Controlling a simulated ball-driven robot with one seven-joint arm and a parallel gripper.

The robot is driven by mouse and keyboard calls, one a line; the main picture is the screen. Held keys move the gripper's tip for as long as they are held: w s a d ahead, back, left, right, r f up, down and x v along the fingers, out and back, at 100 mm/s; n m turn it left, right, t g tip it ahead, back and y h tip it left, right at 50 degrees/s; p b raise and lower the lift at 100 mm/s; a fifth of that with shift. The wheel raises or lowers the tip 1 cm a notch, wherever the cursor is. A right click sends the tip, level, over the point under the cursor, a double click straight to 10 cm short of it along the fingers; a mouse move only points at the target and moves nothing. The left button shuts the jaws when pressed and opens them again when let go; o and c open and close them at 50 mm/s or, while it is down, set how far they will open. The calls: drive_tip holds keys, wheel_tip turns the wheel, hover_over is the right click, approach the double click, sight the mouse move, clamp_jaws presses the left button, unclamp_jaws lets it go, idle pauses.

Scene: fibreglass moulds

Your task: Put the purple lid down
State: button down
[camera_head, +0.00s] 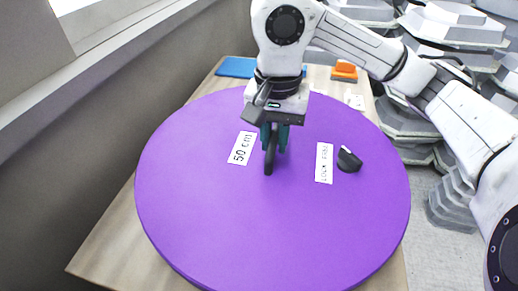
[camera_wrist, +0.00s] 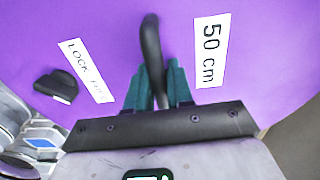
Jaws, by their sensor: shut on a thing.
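The purple lid (camera_head: 200,215) is a large flat round disc, spread over most of the wooden table (camera_head: 92,256). It bears a "50 cm" label (camera_head: 242,148), a "LOCK" label (camera_head: 324,163) and a small black wedge-shaped part (camera_head: 349,160). My gripper (camera_head: 275,138) is shut on the lid's dark upright handle (camera_head: 269,160) near the middle. In the wrist view the teal fingers (camera_wrist: 158,85) pinch the dark handle (camera_wrist: 151,50) from both sides. The lid looks about level. I cannot tell whether its underside touches the table.
A blue flat item (camera_head: 236,67) and an orange block (camera_head: 344,73) lie at the table's far end. Stacks of grey moulds (camera_head: 410,130) stand along the right side. A grey wall (camera_head: 90,130) runs close along the left. Little bare tabletop shows around the lid.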

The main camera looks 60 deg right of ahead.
sight(259, 147)
drive_tip(key=w+f, duration=0.2)
drive_tip(key=f, duration=0.1)
drive_tip(key=shift+w+a+p, duration=0.1)
drive_tip(key=shift+w+p, duration=0.25)
drive_tip(key=f, duration=0.3)
drive_tip(key=shift+w+f, duration=0.25)
drive_tip(key=shift+w, duration=0.05)
drive_tip(key=c, duration=1)
unclamp_jaws()
drive_tip(key=shift+p, duration=0.4)
